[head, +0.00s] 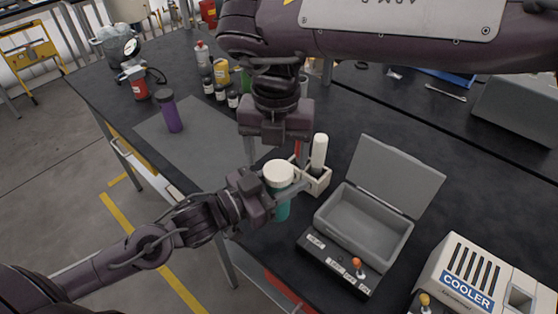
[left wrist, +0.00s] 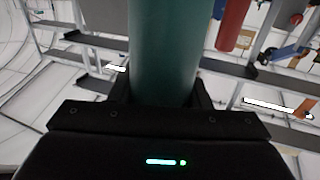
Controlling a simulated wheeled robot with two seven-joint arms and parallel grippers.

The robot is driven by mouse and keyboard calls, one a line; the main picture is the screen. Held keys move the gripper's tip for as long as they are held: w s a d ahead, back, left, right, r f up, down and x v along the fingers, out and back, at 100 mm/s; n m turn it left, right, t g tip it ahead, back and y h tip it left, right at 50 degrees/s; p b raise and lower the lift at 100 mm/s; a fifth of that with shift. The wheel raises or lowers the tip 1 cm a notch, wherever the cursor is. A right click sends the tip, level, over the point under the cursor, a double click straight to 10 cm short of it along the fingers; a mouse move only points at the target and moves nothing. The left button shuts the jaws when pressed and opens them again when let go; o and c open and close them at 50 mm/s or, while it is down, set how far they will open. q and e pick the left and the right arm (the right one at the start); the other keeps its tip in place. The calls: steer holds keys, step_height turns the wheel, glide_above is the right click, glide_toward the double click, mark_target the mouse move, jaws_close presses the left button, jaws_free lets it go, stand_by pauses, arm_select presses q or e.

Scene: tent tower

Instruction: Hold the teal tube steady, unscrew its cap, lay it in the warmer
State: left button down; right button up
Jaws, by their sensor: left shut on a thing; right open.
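The teal tube (head: 283,208) stands about upright near the table's front edge, its cream cap (head: 278,172) on top. My left gripper (head: 276,194) is shut on the tube's body below the cap; the tube (left wrist: 163,50) also fills the middle of the left wrist view between the fingers. My right gripper (head: 276,158) points down, open, just above the cap, with its fingers spread to either side. Whether it touches the cap I cannot tell. The warmer, a grey box (head: 325,216) with its lid (head: 396,178) raised, stands to the right and looks empty inside.
A light holder (head: 318,183) with a white tube (head: 319,152) stands right behind the teal tube. A white cooler (head: 480,275) is at the front right. A purple bottle (head: 168,112) stands on the grey mat (head: 205,150). Several small dark bottles stand behind the mat.

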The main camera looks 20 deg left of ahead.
steer(key=shift+r, duration=0.85)
steer(key=shift+c, duration=0.4)
steer(key=r+m, duration=0.2)
steer(key=m, duration=0.1)
steer(key=r+m, duration=0.1)
steer(key=m, duration=0.1)
steer(key=shift+m, duration=0.7)
step_height(320, 180, down, 8)
steer(key=shift+d+r, duration=0.1)
steer(key=shift+r, duration=0.1)
steer(key=c, duration=1)
steer(key=n, duration=0.5)
steer(key=shift+n, duration=0.4)
